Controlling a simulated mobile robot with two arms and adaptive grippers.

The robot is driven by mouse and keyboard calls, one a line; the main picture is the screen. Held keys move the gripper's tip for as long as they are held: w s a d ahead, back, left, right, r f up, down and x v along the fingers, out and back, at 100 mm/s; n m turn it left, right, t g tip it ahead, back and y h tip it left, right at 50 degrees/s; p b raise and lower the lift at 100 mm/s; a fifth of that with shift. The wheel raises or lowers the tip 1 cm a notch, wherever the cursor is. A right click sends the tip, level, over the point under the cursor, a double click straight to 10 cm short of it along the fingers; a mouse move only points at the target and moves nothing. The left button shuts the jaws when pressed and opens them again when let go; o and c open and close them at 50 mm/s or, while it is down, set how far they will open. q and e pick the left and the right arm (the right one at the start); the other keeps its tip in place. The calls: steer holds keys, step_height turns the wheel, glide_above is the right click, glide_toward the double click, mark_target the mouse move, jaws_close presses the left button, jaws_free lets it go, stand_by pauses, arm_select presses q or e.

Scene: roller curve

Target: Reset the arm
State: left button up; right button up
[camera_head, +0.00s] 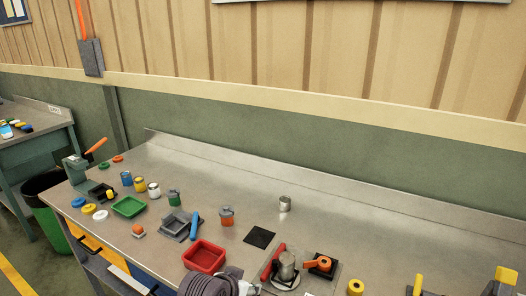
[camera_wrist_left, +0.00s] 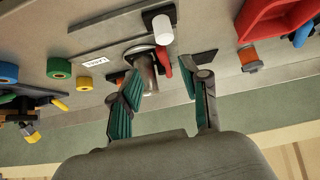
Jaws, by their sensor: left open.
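My left gripper (camera_wrist_left: 170,80) is open in the left wrist view, its two green-padded fingers apart. A metal pot-like piece (camera_wrist_left: 147,68) with a red part beside it shows beyond and between the fingers. I cannot tell the exact gap to it, and nothing is seen gripped. In the head view a grey ribbed part of my arm (camera_head: 212,281) shows at the bottom edge. The fingers are not clearly seen there. The metal piece (camera_head: 286,266) stands on a plate close to the right of that part. My right gripper is not in view.
A red tray (camera_head: 204,256), a green tray (camera_head: 129,207), a dark square pad (camera_head: 259,237), a metal can (camera_head: 285,203) and several small jars and rings stand on the metal bench (camera_head: 340,225). The bench's back right is mostly clear.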

arm_select(q)
steer(key=s+a+f+n+g+y, duration=0.1)
steer(key=s+a+f, duration=0.1)
steer(key=s+a, duration=0.5)
steer(key=s+a+f+n+g+y, duration=0.1)
steer(key=s+a+f+g, duration=0.15)
steer(key=s, duration=0.95)
steer(key=s+a+f+n+g+y, duration=0.1)
steer(key=s+a+f+y, duration=0.1)
steer(key=s+a, duration=0.55)
steer(key=s+d+f+g+b, duration=0.1)
steer(key=s+f+b, duration=0.1)
steer(key=f, duration=1.3)
steer(key=s+d+f+b, duration=0.1)
steer(key=s+f+b, duration=0.1)
steer(key=f, duration=1.3)
steer(key=s+a+f+g+b, duration=0.1)
steer(key=s+a+f+b, duration=0.1)
steer(key=s+f, duration=1.4)
step_height(320, 180, down, 3)
steer(key=shift+s+a+r+m, duration=0.1)
steer(key=shift+s+a+m, duration=0.15)
steer(key=shift+a, duration=0.45)
